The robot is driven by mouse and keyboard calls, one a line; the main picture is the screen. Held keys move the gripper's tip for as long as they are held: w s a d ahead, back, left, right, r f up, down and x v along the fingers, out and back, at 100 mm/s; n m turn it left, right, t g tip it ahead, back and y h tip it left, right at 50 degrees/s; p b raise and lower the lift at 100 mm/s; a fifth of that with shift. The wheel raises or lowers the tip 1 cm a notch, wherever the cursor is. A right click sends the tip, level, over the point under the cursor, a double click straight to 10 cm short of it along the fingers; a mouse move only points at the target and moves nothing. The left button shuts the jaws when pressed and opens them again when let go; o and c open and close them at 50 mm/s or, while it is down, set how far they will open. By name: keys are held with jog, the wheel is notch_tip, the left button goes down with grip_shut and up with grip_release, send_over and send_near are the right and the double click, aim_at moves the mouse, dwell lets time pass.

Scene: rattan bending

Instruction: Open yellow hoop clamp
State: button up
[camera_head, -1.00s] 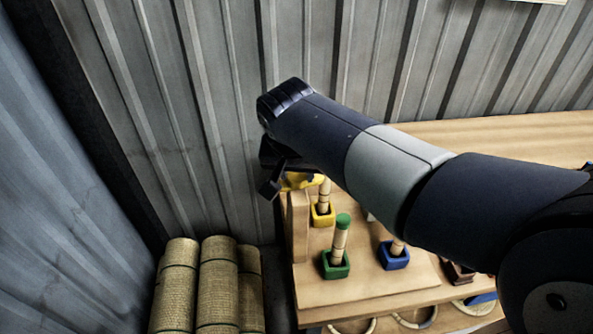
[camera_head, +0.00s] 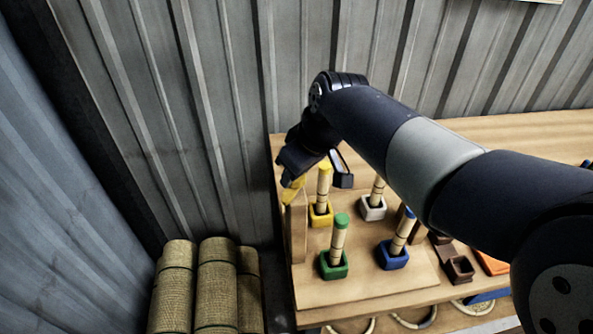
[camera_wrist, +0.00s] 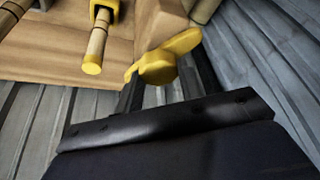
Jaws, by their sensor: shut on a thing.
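The yellow hoop clamp (camera_wrist: 160,66) shows in the wrist view as a lobed yellow handle beside a wooden post (camera_wrist: 160,20). My gripper (camera_wrist: 168,82) has a dark finger on either side of the handle and is shut on it. In the head view only a little of the yellow clamp (camera_head: 292,193) shows, at the post on the bench's left end. My gripper (camera_head: 295,178) is right over it there and hides most of it. How far the clamp is turned cannot be told.
A yellow-capped wooden peg (camera_head: 323,186) in a yellow socket stands close to the right of my gripper. Green (camera_head: 338,238), blue (camera_head: 401,236) and white-socketed (camera_head: 375,196) pegs share the board. Rattan rolls (camera_head: 217,285) stand left of the bench. Corrugated walls are behind and left.

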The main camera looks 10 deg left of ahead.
jog(key=n+g, duration=0.1)
jog(key=n, duration=0.2)
jog(key=n+g+y+b, duration=0.1)
jog(key=n, duration=0.1)
jog(key=shift+w+n, duration=0.2)
jog(key=shift+n, duration=0.2)
dwell(0.4)
jog(key=o, duration=1)
jog(key=v, duration=1)
jog(key=shift+r+b, duration=0.3)
jog(key=shift+r, duration=0.1)
jog(key=shift+d+f, duration=0.1)
jog(key=x, duration=1)
jog(key=shift+f+p, duration=0.3)
jog(key=shift+f, duration=0.1)
